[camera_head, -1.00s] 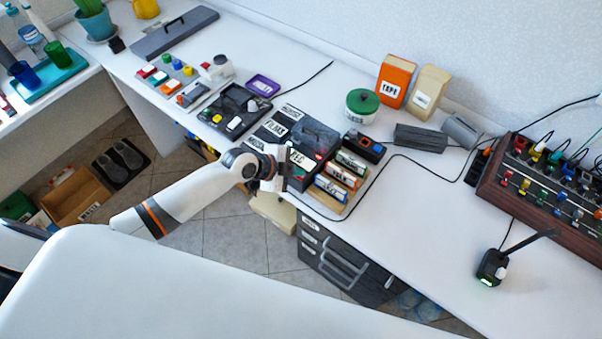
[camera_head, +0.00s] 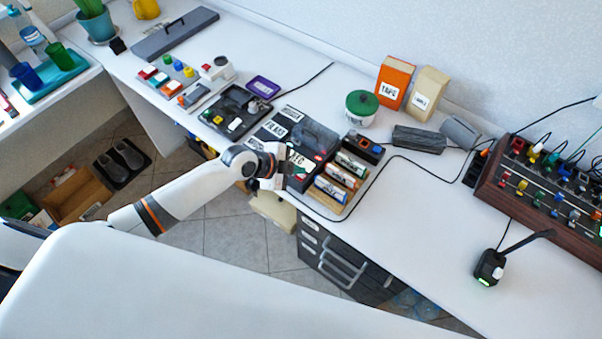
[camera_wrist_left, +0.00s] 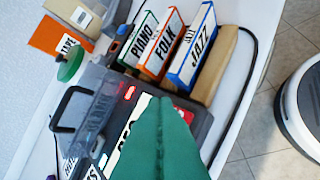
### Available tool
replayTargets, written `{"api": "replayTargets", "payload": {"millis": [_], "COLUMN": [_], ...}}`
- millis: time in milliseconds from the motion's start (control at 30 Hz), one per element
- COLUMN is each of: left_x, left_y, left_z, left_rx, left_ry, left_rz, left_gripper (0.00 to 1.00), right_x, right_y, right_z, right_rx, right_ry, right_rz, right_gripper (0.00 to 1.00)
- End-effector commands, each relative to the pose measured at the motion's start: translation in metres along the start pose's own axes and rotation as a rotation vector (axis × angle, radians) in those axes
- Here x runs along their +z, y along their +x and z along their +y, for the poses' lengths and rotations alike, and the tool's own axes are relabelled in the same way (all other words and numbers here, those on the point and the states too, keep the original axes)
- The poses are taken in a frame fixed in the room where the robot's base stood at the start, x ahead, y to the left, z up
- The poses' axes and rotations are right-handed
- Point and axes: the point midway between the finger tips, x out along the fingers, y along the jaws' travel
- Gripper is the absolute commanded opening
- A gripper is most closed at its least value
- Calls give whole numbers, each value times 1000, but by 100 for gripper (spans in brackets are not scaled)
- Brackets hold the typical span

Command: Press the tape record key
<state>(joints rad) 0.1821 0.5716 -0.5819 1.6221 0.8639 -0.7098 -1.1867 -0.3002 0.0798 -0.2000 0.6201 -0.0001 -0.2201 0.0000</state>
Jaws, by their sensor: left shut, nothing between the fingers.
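The tape recorder (camera_head: 314,138) is a dark grey box with a handle on the white desk in the head view. Its white key labels include one ending in "EC" (camera_head: 300,160), beside my left gripper. In the left wrist view the recorder (camera_wrist_left: 98,112) lies beneath the fingers, with red marks near its edge. The partly covered white label (camera_wrist_left: 121,150) starts beside the fingers. My left gripper (camera_wrist_left: 166,103) has green fingers, shut and empty, over the recorder's key end. I cannot tell whether the tips touch a key. The gripper is small in the head view (camera_head: 287,172).
A wooden rack of tape boxes marked PIANO, FOLK and JAZZ (camera_wrist_left: 192,48) stands right beside the recorder. A black cable (camera_head: 372,182) curves around it. A green-lidded tub (camera_head: 361,106) and an orange TAPE box (camera_head: 393,82) stand behind.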

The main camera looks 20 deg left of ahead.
Motion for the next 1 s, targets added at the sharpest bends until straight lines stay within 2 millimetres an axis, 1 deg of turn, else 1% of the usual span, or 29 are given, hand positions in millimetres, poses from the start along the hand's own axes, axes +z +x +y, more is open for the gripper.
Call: {"api": "replayTargets", "payload": {"millis": [167, 500, 600, 1000], "left_x": [4, 22, 25, 25], "left_y": [-6, -31, -35, -35], "left_z": [5, 23, 26, 26], "left_rx": [1, 1, 1, 0], "left_ry": [1, 1, 2, 0], "left_rz": [0, 1, 1, 0], "left_gripper": [0, 0, 0, 0], "right_x": [1, 4, 4, 4], "right_y": [-7, -36, -41, -40], "right_z": [0, 0, 0, 0], "right_rx": [1, 1, 1, 1], "right_ry": [0, 1, 1, 1], "right_rz": [0, 0, 0, 0], "right_gripper": [0, 0, 0, 0]}}
